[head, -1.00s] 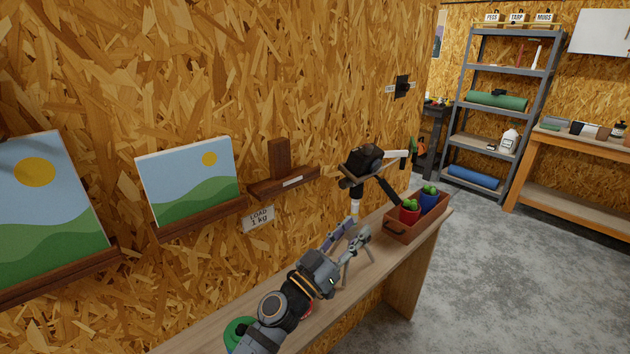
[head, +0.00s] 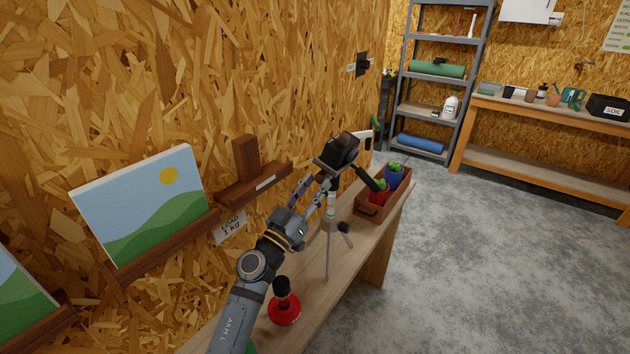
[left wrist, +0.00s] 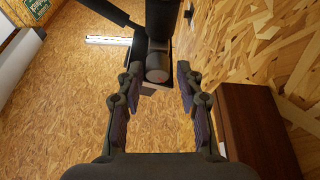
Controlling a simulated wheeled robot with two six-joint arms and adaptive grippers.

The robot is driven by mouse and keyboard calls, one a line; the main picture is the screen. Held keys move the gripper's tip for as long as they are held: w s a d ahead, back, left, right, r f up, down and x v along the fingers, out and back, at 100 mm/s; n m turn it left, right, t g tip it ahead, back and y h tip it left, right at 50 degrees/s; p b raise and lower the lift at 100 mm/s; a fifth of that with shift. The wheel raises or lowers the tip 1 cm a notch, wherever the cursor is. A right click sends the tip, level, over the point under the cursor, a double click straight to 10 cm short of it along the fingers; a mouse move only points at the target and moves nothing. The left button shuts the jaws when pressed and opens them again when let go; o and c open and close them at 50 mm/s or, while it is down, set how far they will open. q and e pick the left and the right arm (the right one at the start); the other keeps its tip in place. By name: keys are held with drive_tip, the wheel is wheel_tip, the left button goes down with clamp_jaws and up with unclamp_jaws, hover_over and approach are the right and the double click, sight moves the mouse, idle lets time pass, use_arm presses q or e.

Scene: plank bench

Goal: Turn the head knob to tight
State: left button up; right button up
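A tripod stands on the plank bench (head: 305,308), its legs (head: 329,255) spread below a black head (head: 339,151). A dark handle (head: 369,179) slopes down to the right from the head. My left gripper (head: 323,181) is just below the head, close to it. In the left wrist view, the fingers of my left gripper (left wrist: 159,75) are spread apart. A dark knob with a round end (left wrist: 157,75) shows between the fingertips, with gaps on both sides. I cannot read any mark on it. My right gripper is not in view.
A red-based object with a black top (head: 284,308) stands near my left forearm. The chipboard wall and its small shelf (head: 252,185) are close on the left. Open floor lies right.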

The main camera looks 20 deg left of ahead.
use_arm(q)
drive_tip(key=shift+w+d+r, duration=0.15)
drive_tip(key=shift+w, duration=0.15)
drive_tip(key=shift+d+r, duration=0.1)
drive_tip(key=c, duration=0.5)
clamp_jaws()
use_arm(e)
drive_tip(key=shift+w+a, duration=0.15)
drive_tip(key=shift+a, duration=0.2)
